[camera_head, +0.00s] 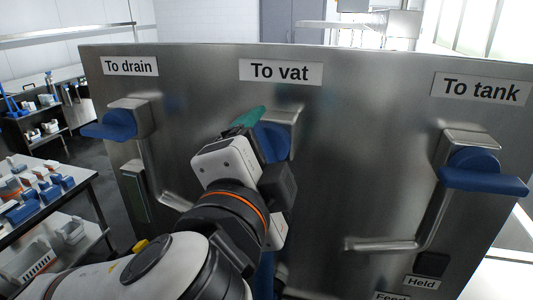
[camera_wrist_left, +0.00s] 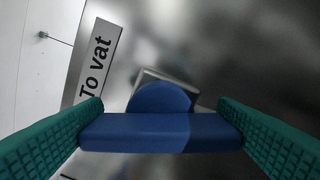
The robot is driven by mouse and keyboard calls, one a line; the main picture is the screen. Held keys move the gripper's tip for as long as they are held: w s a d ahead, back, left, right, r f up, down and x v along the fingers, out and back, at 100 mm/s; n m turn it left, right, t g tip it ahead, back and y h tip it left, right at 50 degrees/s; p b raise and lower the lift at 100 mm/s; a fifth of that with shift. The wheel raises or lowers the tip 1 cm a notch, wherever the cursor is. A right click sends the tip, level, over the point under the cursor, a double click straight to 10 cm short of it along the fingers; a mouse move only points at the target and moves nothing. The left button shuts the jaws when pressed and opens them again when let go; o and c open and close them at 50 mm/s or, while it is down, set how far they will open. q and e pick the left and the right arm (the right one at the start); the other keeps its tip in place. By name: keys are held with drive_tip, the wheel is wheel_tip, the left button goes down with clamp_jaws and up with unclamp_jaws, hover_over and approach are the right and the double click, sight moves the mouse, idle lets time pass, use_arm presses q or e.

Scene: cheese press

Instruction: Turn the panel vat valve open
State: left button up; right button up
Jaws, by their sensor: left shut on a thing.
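The vat valve (camera_head: 272,142) is a blue knob with a handle on a steel mount, under the "To vat" label (camera_head: 280,72) on the steel panel. My left gripper (camera_head: 260,128) is at this valve and hides much of it in the head view. In the left wrist view the blue handle (camera_wrist_left: 160,133) spans between the two green fingers, which touch its two ends. There the handle lies at a steep angle to the line of the label's text. My left gripper is shut on it. My right gripper is not in view.
The drain valve (camera_head: 119,124) stands to the left and the tank valve (camera_head: 482,172) to the right, each with a blue handle near level. Steel pipes run below them. A table (camera_head: 86,184) with blue and white items is at the far left.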

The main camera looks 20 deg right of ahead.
use_arm(q)
drive_tip(key=shift+w+m+b, duration=0.1)
drive_tip(key=shift+m+b, duration=0.25)
drive_tip(key=shift+m, duration=1.85)
drive_tip(key=o, duration=0.9)
drive_tip(key=shift+w+d+f, duration=0.1)
drive_tip(key=shift+w+f, duration=0.05)
drive_tip(key=b+v, duration=0.7)
drive_tip(key=v, duration=0.5)
